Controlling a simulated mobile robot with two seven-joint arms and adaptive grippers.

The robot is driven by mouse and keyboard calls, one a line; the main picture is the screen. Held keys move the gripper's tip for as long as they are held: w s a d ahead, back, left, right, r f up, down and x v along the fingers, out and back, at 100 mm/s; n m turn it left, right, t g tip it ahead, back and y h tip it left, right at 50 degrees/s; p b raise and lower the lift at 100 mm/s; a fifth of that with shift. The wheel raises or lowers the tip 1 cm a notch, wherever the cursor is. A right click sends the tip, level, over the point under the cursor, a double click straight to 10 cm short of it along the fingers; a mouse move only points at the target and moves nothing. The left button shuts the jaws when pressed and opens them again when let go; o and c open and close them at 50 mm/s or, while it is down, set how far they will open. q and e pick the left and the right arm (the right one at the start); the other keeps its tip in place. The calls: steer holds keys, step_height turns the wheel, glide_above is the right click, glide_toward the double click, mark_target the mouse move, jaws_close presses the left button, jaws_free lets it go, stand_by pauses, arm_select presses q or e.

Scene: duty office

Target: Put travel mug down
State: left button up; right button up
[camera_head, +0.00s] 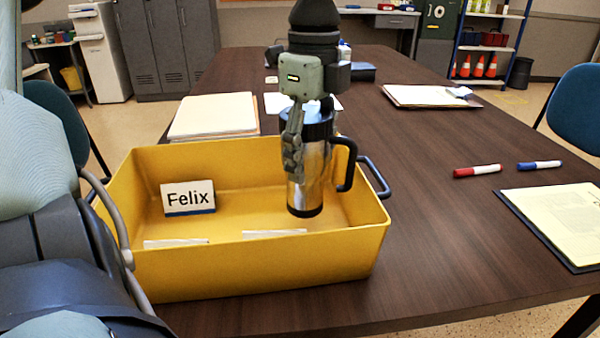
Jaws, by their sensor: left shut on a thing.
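The travel mug (310,178) is a steel cup with a black lid, black base and black handle, and it is upright. My left gripper (302,135) comes down from above and is shut on the mug near its upper part. The mug is over or inside the right half of the yellow bin (255,265). I cannot tell whether its base touches the bin floor. My right gripper is not in view.
A "Felix" name card (188,197) is in the bin's left part, with white cards near its front wall. Red (477,171) and blue (540,165) markers and a clipboard (565,220) lie right. Papers (215,115) lie behind the bin. The table (430,250) is clear right of the bin.

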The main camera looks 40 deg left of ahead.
mark_target(310, 179)
arm_select(q)
step_height(310, 179, down, 4)
steer(key=shift+f, duration=0.2)
steer(key=o, duration=1.4)
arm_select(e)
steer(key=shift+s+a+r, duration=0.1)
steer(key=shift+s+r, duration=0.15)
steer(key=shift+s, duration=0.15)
